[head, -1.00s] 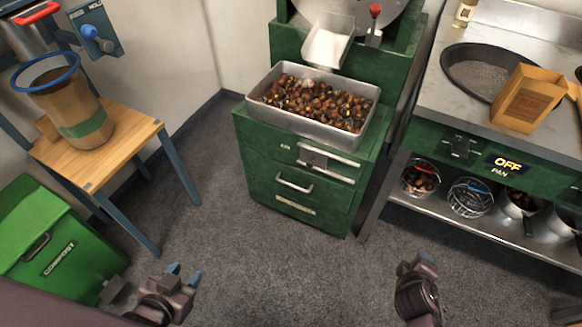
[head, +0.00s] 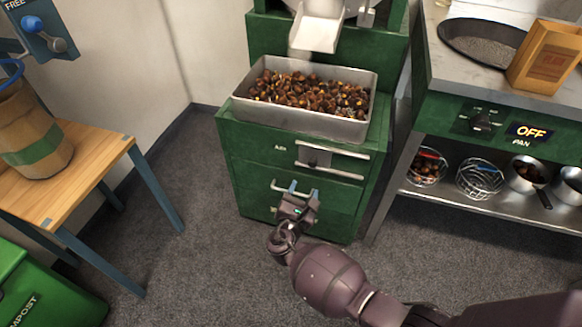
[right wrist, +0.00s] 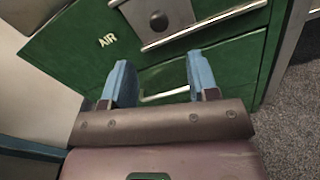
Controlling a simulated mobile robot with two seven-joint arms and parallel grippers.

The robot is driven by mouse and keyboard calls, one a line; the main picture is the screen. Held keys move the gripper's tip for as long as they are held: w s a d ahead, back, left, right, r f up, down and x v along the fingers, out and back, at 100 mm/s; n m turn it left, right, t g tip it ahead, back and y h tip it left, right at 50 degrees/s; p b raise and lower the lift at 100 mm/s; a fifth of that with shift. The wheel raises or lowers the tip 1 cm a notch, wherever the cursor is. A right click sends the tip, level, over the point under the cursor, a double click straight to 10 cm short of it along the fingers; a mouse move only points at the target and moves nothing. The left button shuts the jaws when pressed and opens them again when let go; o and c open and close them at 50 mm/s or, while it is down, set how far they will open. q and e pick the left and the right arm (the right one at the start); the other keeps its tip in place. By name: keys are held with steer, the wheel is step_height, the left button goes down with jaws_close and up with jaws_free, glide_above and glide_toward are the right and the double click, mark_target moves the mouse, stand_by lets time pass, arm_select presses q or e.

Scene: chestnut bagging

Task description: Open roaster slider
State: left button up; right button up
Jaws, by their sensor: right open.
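The roaster slider is a metal plate with a dark knob (head: 313,160) between two rails, on the front of the green roaster cabinet (head: 245,165). The knob sits toward the left end of the rails. In the right wrist view the knob (right wrist: 158,20) is at the top, beyond the fingertips. My right gripper (head: 299,192) is below the slider, in front of the drawer handle, open with blue fingers apart. In the right wrist view a pale handle bar (right wrist: 165,95) shows between the fingers (right wrist: 158,75); contact cannot be told. My left gripper is out of view.
A metal tray of chestnuts (head: 359,125) sits on the cabinet under a chute (head: 316,30). A wooden table (head: 95,150) with a bucket stands left. A counter with a shelf (head: 450,200) of baskets and pans stands right. The floor between is clear.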

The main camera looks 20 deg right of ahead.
mark_target(313, 165)
steer(key=b+x, duration=0.2)
steer(key=x, duration=0.8)
steer(key=shift+f, duration=0.1)
steer(key=shift+w+d, duration=0.25)
steer(key=shift+w, duration=0.15)
steer(key=shift+s, duration=0.1)
jaws_close()
